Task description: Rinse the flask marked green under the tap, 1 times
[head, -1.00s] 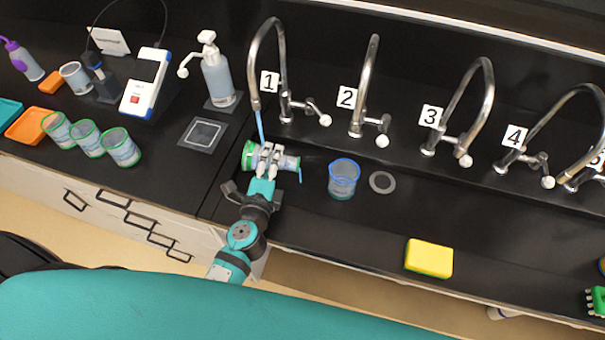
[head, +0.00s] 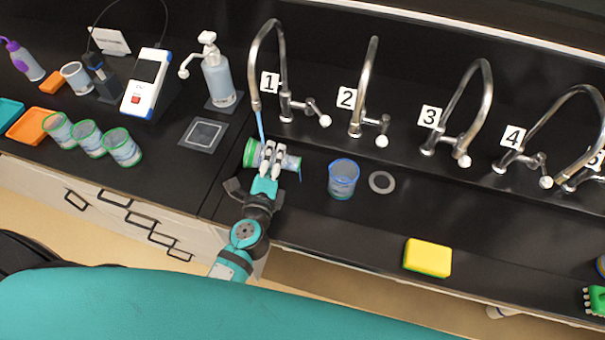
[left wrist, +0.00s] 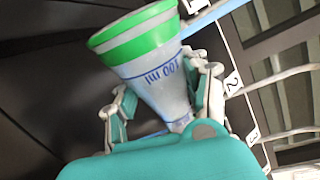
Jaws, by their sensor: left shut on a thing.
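The flask marked green (head: 252,153) is held on its side below tap 1 (head: 266,62), its green-banded end to the left. A blue stream (head: 260,124) runs from the spout down to the flask, and a little blue runs off its right end. My left gripper (head: 272,153) is shut around the flask's middle. In the left wrist view the flask (left wrist: 150,55) shows its green band and "100 ml" print between the fingers (left wrist: 165,105). My right gripper is not in view.
A blue-rimmed beaker (head: 343,180) and a grey disc (head: 382,182) stand right of the flask. Taps 2 (head: 368,80) and 3 (head: 470,100) are farther right. A yellow sponge (head: 428,257) lies at the front. Several green-rimmed beakers (head: 122,148) stand on the left counter.

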